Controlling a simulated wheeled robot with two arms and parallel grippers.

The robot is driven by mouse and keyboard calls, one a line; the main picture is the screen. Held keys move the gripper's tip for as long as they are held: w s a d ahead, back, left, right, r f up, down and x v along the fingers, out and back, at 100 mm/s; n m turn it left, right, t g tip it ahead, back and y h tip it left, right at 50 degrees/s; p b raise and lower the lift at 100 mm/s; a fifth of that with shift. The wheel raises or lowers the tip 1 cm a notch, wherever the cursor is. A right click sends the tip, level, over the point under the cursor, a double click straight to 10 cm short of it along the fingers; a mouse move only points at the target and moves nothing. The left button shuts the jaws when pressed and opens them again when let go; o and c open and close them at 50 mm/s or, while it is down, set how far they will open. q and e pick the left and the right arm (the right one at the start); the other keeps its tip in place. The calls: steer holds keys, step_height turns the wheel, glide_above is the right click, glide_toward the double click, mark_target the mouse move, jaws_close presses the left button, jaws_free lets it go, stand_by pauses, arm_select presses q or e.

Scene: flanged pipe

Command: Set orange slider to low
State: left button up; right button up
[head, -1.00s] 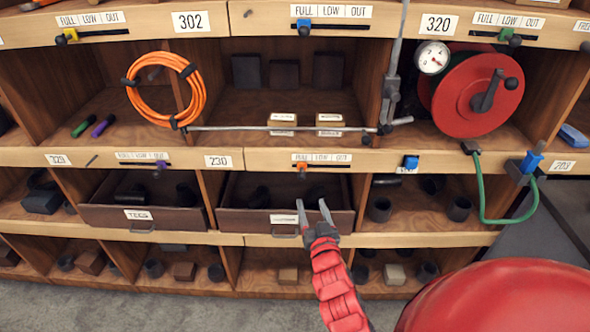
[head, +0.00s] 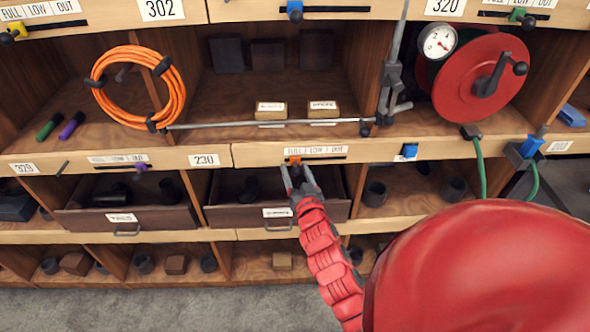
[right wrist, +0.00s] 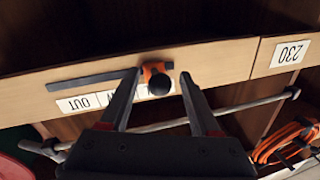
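The orange slider (head: 295,160) sits at the left end of its dark slot, beneath the FULL end of the FULL / LOW / OUT label (head: 312,151). In the right wrist view, which is upside down, the orange slider (right wrist: 152,70) has a round black knob. My right gripper (head: 298,170) is open at the slider, with one finger on each side of the knob. The wrist view shows its fingers (right wrist: 160,82) apart, with gaps to the knob; I cannot tell whether either touches. My left gripper is not in view.
An open drawer (head: 225,215) juts out below the slider. A grey rod (head: 270,122) runs across the shelf above. A blue slider (head: 408,152) is to the right, a purple one (head: 141,167) to the left. An orange cable coil (head: 135,87) hangs at upper left.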

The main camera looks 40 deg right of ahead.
jaws_close()
steer(key=shift+d, duration=0.1)
stand_by(1.2)
